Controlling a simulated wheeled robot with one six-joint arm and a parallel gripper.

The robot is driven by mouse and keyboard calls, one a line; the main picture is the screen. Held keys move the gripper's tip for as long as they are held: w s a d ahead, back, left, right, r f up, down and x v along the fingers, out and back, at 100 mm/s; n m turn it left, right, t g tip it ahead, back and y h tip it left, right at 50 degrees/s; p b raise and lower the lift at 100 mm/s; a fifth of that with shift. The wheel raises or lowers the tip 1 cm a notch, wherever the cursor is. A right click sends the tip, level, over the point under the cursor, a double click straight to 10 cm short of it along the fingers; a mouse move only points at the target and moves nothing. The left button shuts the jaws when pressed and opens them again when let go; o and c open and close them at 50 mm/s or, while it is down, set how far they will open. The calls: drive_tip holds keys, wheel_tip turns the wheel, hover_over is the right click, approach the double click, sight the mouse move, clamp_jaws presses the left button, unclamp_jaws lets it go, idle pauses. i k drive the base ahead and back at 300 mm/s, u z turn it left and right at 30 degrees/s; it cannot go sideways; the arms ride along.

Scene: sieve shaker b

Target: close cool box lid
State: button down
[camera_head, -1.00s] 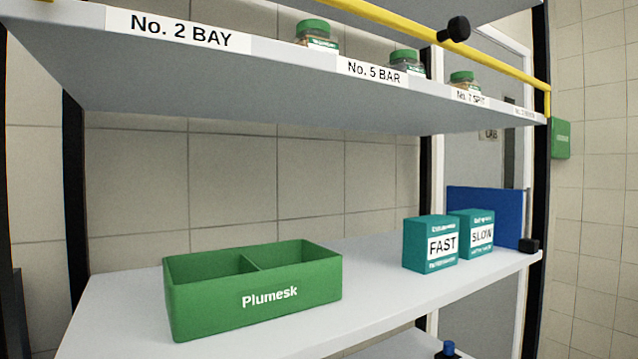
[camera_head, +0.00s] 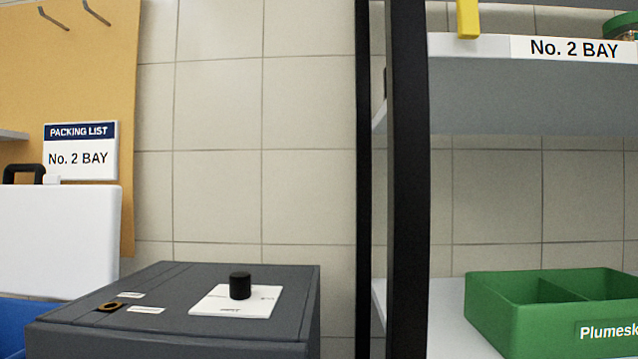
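The cool box stands at the left edge of the head view. Its white lid (camera_head: 60,235) is raised upright, with a black handle (camera_head: 24,172) at its top. A piece of the blue box body (camera_head: 22,312) shows below the lid, cut off by the frame edge. The inside of the box cannot be seen. My gripper is not in view.
A dark grey cabinet (camera_head: 120,328) with a black knob (camera_head: 240,285) stands right of the cool box. A black shelf post (camera_head: 407,200) and a green divided bin (camera_head: 520,318) are further right. A packing list sign (camera_head: 81,151) hangs on the board behind.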

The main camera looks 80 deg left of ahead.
sight(58, 241)
drive_tip(key=u, duration=0.05)
drive_tip(key=k, duration=1.05)
drive_tip(key=u, duration=3.05)
